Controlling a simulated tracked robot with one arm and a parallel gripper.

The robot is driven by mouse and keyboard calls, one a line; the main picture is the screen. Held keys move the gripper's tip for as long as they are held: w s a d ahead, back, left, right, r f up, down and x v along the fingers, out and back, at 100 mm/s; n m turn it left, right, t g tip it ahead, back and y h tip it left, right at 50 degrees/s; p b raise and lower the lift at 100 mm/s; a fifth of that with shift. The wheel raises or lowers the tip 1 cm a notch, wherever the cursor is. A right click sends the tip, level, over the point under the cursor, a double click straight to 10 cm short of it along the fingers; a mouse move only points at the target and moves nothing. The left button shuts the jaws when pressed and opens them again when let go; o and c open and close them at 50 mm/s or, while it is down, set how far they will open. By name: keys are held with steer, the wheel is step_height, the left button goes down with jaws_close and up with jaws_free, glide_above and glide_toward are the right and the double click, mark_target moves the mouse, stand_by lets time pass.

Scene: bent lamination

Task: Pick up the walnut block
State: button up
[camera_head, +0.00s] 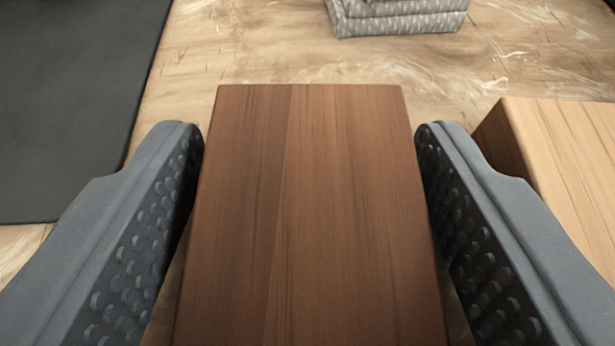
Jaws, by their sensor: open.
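The walnut block (315,215) is a dark brown wooden block with a straight grain. It fills the middle of the view, and its near end runs out of the bottom edge. My gripper (308,140) is open, with one grey, studded finger on each side of the block. A narrow gap shows between the block and each fingertip. The block's underside is hidden.
A pale wooden block (570,165) stands at the right, close behind my right finger. A dark grey mat (70,100) lies at the left. A grey patterned object (400,20) sits at the top.

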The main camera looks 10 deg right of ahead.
steer(key=c, duration=0.8)
steer(key=shift+o, duration=0.2)
steer(key=shift+r, duration=0.1)
